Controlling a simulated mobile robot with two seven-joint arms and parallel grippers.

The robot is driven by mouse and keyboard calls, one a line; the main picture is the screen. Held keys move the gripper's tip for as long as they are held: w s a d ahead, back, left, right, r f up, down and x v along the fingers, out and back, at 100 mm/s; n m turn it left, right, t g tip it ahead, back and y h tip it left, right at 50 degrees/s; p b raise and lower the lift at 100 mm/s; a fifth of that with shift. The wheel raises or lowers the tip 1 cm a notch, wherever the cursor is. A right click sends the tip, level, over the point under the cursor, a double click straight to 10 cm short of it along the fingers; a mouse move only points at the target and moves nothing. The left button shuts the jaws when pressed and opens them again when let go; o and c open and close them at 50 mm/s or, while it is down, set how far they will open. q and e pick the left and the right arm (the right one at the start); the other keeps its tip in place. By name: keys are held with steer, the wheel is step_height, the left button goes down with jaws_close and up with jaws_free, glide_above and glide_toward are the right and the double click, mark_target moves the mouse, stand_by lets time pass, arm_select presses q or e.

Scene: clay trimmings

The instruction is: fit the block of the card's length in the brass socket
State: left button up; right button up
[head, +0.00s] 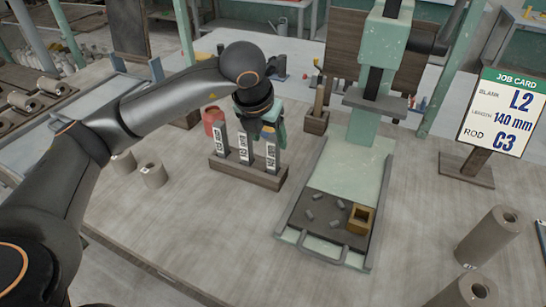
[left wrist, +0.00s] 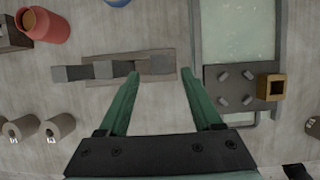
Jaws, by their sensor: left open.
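The job card (head: 500,113) at the right reads blank L2, length 140 mm, rod C3. Three grey blocks with white labels, left (head: 221,142), middle (head: 243,146) and right (head: 271,155), stand upright in a wooden rack (head: 240,174); the label figures are too small to read surely. The brass socket (head: 361,218) is a square, open-topped frame on the dark plate, and it also shows in the left wrist view (left wrist: 271,88). My left gripper (left wrist: 161,73) is open and empty, pointing down above the right block (left wrist: 159,63). My right gripper is not in view.
The dark plate (head: 322,228) carries several small grey pegs and lies on the green press base (head: 350,165). A press column rises behind it. A red jar (left wrist: 45,27) is behind the rack.

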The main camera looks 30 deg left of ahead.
mark_target(275, 154)
arm_select(q)
steer(key=x, duration=0.9)
steer(key=shift+d+p, duration=0.15)
steer(key=shift+p, duration=0.25)
steer(key=shift+c, duration=0.3)
jaws_close()
